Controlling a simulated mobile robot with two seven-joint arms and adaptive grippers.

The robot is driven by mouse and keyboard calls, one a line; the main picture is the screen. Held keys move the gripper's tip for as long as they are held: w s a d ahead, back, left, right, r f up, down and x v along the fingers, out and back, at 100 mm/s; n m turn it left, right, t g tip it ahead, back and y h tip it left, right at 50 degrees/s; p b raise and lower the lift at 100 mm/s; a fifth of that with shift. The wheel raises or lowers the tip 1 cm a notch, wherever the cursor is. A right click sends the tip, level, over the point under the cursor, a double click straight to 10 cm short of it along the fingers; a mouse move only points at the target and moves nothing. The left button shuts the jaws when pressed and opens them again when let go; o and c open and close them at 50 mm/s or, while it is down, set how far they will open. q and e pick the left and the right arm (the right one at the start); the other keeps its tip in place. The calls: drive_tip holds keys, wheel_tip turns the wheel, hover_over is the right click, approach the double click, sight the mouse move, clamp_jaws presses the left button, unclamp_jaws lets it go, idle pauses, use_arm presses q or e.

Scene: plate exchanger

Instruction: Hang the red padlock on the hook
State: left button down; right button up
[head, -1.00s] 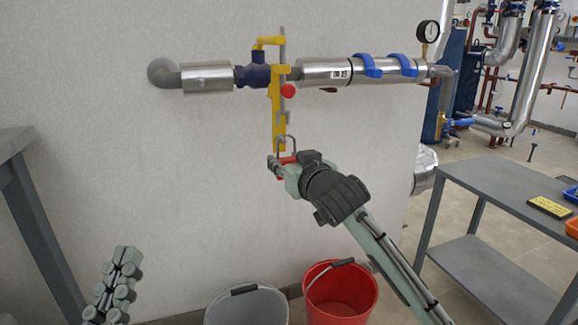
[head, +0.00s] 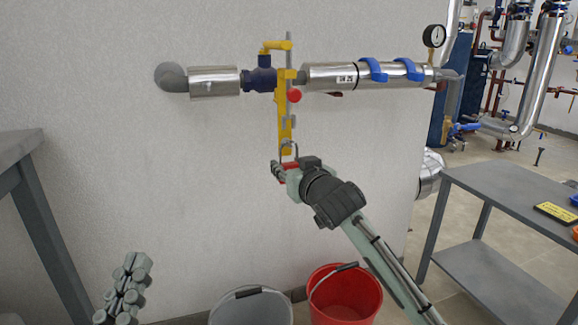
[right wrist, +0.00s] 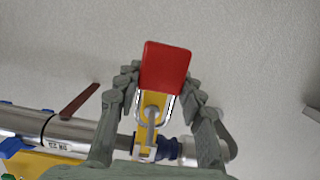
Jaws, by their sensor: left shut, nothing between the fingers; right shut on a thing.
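The red padlock (head: 290,167) is held in the fingers of my right gripper (head: 282,172), just below the lower end of the yellow bracket on the wall pipe. Its silver shackle points up in the head view. In the right wrist view the red body (right wrist: 166,66) sits between the fingers (right wrist: 163,85). A grey hook (head: 290,122) sticks out from the yellow bracket above the padlock. In the right wrist view a grey hooked part (right wrist: 151,115) lines up with the shackle; I cannot tell whether they touch. My left gripper (head: 130,272) is shut and empty at lower left.
A grey bucket (head: 250,307) and a red bucket (head: 350,300) stand below. Grey tables (head: 500,185) stand right and left (head: 15,150). Wall space left of the bracket is clear.

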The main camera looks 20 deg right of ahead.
drive_tip(key=o, duration=1.3)
drive_tip(key=shift+c, duration=0.2)
